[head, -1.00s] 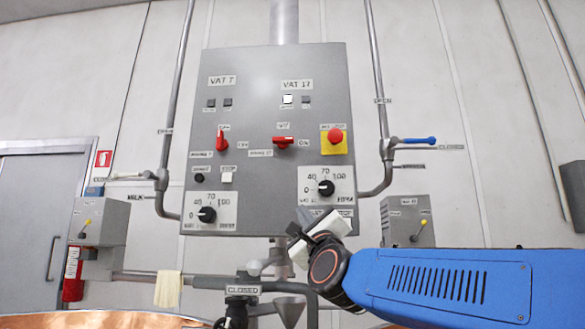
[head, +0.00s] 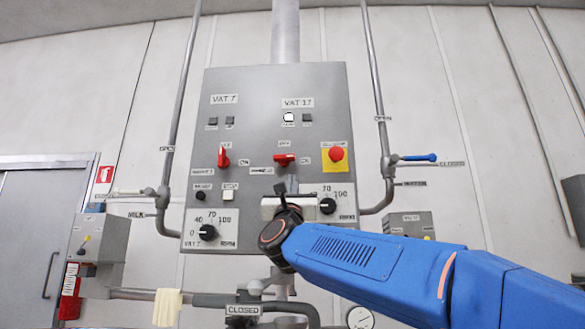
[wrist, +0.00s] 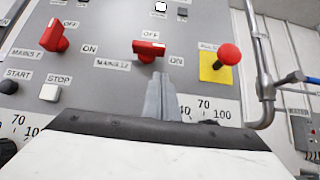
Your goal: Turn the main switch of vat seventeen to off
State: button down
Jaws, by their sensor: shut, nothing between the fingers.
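The red main switch of vat seventeen (head: 284,160) is on the grey panel under the VAT 17 label. Its handle lies sideways, with OFF above it and ON to its right. It also shows in the wrist view (wrist: 147,50). My gripper (head: 286,186) is just below this switch in the head view, in front of the panel. In the wrist view its fingers (wrist: 160,95) are together and empty, pointing up towards the switch. A gap shows between the fingertips and the handle; the depth to the panel is hard to tell.
The vat 7 switch (head: 223,157), upright, is to the left. A red stop button (head: 336,154) on yellow is close on the right. My gripper partly covers the vat 17 dial plate (head: 340,201). Pipes with a blue-handled valve (head: 418,157) run right of the panel.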

aim_at(293, 160)
jog(key=shift+w+r, duration=0.2)
jog(key=shift+r, duration=0.65)
jog(key=shift+w+r, duration=0.2)
jog(key=shift+r, duration=0.7)
jog(key=shift+w+r, duration=0.2)
jog(key=shift+r, duration=0.65)
